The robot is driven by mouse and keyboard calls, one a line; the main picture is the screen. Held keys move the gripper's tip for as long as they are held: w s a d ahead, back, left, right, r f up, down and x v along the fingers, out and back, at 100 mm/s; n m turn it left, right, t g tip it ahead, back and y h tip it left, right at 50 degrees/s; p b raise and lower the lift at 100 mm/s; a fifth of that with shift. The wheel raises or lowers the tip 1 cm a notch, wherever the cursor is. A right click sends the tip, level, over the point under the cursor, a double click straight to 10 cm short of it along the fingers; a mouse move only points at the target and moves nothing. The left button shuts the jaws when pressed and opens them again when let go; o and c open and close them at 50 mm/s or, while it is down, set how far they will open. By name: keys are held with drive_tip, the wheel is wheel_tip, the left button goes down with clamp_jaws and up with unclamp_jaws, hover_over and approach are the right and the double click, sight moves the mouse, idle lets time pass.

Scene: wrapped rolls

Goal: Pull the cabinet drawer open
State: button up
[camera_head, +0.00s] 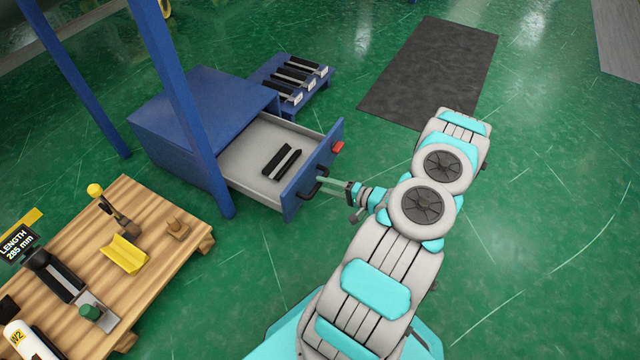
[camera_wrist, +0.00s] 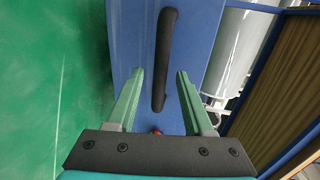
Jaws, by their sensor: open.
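The blue cabinet (camera_head: 190,115) stands left of centre in the head view. Its drawer (camera_head: 245,150) is pulled well out, showing a pale inside with dark bar-shaped items (camera_head: 281,161) in it. The blue drawer front (camera_head: 298,192) carries black handles, one of them near my gripper (camera_head: 320,181). In the wrist view the black handle (camera_wrist: 165,60) runs upright on the blue front (camera_wrist: 130,45). My gripper (camera_wrist: 160,75) is open, with its green fingers on either side of the handle's lower end. I cannot tell whether they touch it.
A wooden pallet table (camera_head: 150,290) with tools and yellow parts stands at lower left. A blue post (camera_head: 180,90) rises before the cabinet. A blue rack (camera_head: 300,80) with dark bars is behind the drawer. A dark mat (camera_head: 435,70) lies on the open green floor.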

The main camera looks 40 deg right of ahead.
drive_tip(key=shift+v, duration=2.55)
